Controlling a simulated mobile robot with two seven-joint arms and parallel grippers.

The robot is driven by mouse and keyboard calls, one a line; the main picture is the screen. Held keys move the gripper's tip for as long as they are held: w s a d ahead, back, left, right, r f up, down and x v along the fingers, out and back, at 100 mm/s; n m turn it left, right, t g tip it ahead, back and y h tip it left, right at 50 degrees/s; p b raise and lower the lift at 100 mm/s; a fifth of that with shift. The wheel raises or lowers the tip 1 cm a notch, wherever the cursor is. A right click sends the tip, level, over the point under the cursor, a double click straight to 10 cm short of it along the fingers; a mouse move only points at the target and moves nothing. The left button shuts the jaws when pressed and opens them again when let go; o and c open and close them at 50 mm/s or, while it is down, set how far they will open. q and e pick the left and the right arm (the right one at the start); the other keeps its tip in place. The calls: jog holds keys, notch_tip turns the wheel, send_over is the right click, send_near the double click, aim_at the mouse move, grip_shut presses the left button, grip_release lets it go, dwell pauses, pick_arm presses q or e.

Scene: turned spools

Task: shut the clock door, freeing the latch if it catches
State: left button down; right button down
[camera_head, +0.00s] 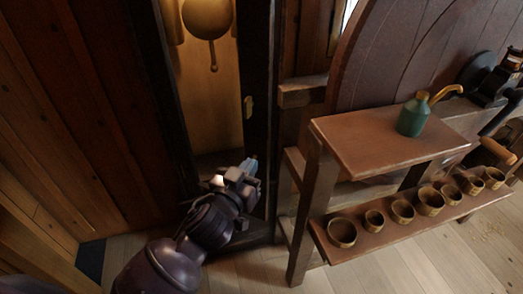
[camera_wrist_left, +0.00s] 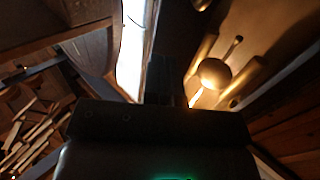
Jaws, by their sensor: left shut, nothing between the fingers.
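The tall clock case (camera_head: 222,118) stands with its lit golden inside in view. A round brass pendulum bob (camera_head: 208,17) hangs in it and also shows in the left wrist view (camera_wrist_left: 213,73). A dark upright (camera_head: 258,60) edges the opening on the right and carries a small brass latch plate (camera_head: 248,107). Another dark upright (camera_head: 167,80) edges the left. I cannot tell which is the door's edge, or how far the door stands open. My left gripper (camera_head: 251,166) is shut and empty, low in front of the right upright, below the latch plate; contact is unclear. My right gripper is not in view.
A reddish bench (camera_head: 375,140) stands right of the clock with a green oil can (camera_head: 413,116) on top. Its lower shelf (camera_head: 375,240) holds several small turned cups (camera_head: 342,232). A plank wall (camera_head: 60,110) is at left. The floor in front is clear.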

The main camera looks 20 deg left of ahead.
aim_at(265, 145)
pick_arm(q)
jog(key=shift+w+d, duration=0.2)
jog(key=shift+w, duration=1.45)
jog(key=shift+w+d, duration=0.2)
jog(key=shift+w, duration=1.4)
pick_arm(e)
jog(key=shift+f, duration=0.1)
pick_arm(q)
jog(key=shift+w, duration=0.1)
